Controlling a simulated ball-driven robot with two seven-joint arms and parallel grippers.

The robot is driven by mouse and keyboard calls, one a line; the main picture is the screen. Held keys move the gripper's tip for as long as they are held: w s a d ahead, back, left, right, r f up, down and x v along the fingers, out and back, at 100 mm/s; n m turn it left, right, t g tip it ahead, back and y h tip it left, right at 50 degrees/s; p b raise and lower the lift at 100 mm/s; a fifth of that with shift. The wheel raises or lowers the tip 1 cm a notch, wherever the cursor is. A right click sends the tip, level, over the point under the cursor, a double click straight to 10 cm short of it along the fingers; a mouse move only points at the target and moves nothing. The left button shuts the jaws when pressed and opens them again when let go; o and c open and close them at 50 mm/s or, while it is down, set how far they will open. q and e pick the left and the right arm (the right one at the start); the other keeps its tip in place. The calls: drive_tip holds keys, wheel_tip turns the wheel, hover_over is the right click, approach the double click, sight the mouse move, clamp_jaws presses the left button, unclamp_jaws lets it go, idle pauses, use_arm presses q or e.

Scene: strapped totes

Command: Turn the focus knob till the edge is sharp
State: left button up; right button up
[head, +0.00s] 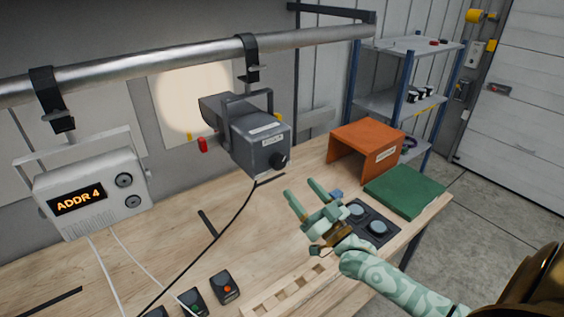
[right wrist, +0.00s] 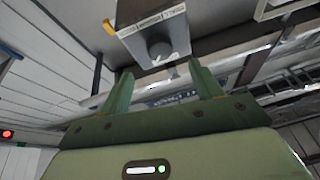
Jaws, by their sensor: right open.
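A dark grey lantern (head: 258,140) hangs from a pipe by a clamp. It has a red knob (head: 203,145) on its left side, small yellow parts near its front, and a black round knob (head: 281,160) on its rear face. The rear knob also shows in the right wrist view (right wrist: 160,49), just beyond the fingers. I cannot read which knob is for focus. A pale light patch (head: 184,100) with a soft, blurred edge lies on the wall panel. My right gripper (head: 303,189) is open and empty, below and apart from the rear knob. My left gripper is out of view.
A white box reading "ADDR 4" (head: 90,192) hangs left on the same pipe (head: 180,61). A black cable drops from the lantern to the bench (head: 180,235). An orange open box (head: 360,147), a green board (head: 405,190) and a dark pad with round discs (head: 376,228) stand right.

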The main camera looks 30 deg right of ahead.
sight(282, 164)
drive_tip(key=p+x, duration=0.1)
drive_tip(key=x, duration=0.7)
drive_tip(key=shift+d+r, duration=0.1)
drive_tip(key=shift+r, duration=0.1)
drive_tip(key=shift+w, duration=0.4)
drive_tip(key=shift+s, duration=0.1)
